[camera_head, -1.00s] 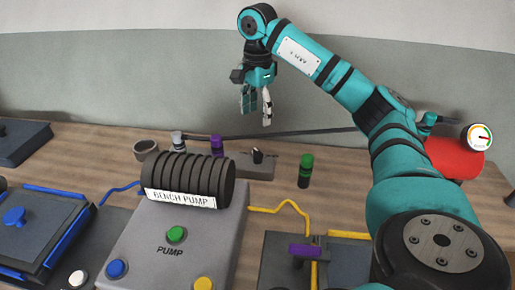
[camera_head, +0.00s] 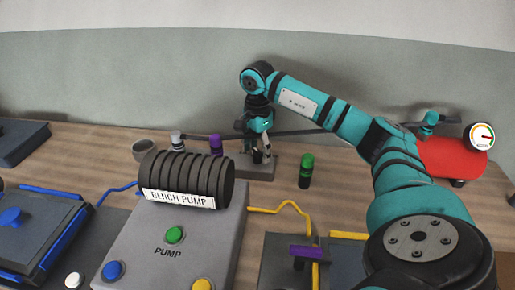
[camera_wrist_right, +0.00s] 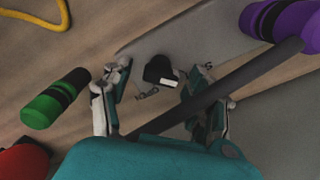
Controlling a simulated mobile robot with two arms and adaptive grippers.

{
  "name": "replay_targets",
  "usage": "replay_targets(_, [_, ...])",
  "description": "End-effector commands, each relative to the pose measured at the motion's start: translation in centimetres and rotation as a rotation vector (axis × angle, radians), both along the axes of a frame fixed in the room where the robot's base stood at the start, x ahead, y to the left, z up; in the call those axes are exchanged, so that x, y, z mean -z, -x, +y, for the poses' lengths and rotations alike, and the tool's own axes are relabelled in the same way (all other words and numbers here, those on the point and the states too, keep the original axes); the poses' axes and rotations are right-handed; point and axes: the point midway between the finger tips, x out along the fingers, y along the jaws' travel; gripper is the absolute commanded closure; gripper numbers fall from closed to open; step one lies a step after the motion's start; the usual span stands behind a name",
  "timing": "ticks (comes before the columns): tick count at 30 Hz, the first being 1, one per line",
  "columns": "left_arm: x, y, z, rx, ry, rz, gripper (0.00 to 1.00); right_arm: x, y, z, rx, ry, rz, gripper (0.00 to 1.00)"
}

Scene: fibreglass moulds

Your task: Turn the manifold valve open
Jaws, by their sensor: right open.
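The manifold valve is a small black knob (camera_wrist_right: 160,70) with a pale mark, on a grey manifold block (camera_head: 262,172) behind the bench pump. My right gripper (camera_head: 260,146) points down over the block and partly hides the knob in the head view. In the right wrist view, the open fingers of the right gripper (camera_wrist_right: 161,88) stand on either side of the knob, with gaps left and right. I cannot tell whether the fingertips are down at knob height. My left gripper is not in view.
A green-capped cylinder (camera_head: 306,171) stands right of the block, a purple one (camera_head: 216,145) left. The bench pump (camera_head: 187,180) stands in front.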

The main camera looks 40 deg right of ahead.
Motion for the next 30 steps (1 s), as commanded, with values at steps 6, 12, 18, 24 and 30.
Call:
replay_targets(6, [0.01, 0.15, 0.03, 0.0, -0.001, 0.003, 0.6, -0.02, 0.0, 0.01, 0.0, 0.0, 0.0, 0.63])
replay_targets(12, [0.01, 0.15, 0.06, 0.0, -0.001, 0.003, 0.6, -0.03, 0.0, 0.02, 0.0, 0.0, 0.001, 0.89])
replay_targets(18, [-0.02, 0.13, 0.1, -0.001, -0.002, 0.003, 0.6, -0.05, 0.0, 0.02, 0.004, 0.0, 0.001, 0.96])
replay_targets(24, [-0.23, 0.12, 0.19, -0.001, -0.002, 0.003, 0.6, -0.11, -0.01, 0.02, 0.054, 0.0, 0.001, 0.96])
replay_targets(30, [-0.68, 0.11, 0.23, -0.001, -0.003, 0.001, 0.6, -0.17, -0.02, 0.01, 0.176, 0.0, 0.001, 0.96])
